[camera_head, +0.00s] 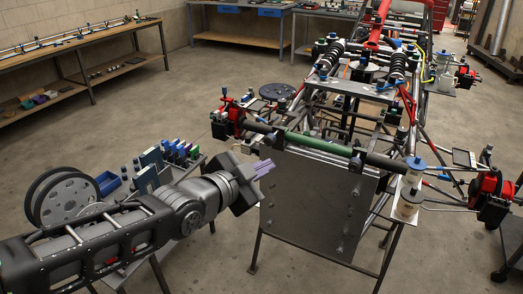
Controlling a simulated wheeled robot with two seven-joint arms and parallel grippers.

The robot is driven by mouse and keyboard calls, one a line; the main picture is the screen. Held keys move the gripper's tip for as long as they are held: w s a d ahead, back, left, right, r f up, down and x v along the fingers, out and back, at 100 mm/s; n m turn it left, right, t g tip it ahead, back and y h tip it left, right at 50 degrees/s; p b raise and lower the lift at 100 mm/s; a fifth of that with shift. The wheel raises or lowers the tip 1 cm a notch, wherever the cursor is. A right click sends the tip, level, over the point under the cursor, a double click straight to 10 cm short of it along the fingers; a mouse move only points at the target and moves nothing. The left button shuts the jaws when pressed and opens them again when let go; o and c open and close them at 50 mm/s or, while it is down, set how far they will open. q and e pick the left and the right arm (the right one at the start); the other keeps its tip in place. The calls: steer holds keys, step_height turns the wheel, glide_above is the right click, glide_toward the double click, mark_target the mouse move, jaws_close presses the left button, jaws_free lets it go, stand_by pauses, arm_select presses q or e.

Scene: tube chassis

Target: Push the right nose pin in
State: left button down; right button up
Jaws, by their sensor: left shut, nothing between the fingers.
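The tube chassis (397,218) stands on a frame with its nose facing me. A grey nose plate (312,205) hangs below a crossbar with a green middle part (318,145). Small studs show on the plate's right side. A blue-capped fitting (416,161) stands near the crossbar's right end. I cannot tell which small part is the right nose pin. My left gripper (264,168) reaches in from the left, its purple fingers shut and empty. It appears in front of or beside the plate's upper left edge; contact is unclear. My right gripper is out of view.
Red-and-black wheel hubs (487,186) stick out at both sides of the nose. A tool stand with blue bins (108,182) and black wheels (66,198) lies around my left arm. A wooden workbench (75,40) stands at the back left. Floor between is clear.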

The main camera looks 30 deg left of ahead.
arm_select(q)
steer(key=s+a+r+m+y, duration=0.1)
steer(key=s+a+m, duration=0.4)
steer(key=m, duration=0.4)
steer(key=shift+r+m+y, duration=0.3)
steer(key=shift+m+y, duration=0.1)
steer(key=shift+w+a, duration=0.1)
steer(key=shift+w, duration=0.15)
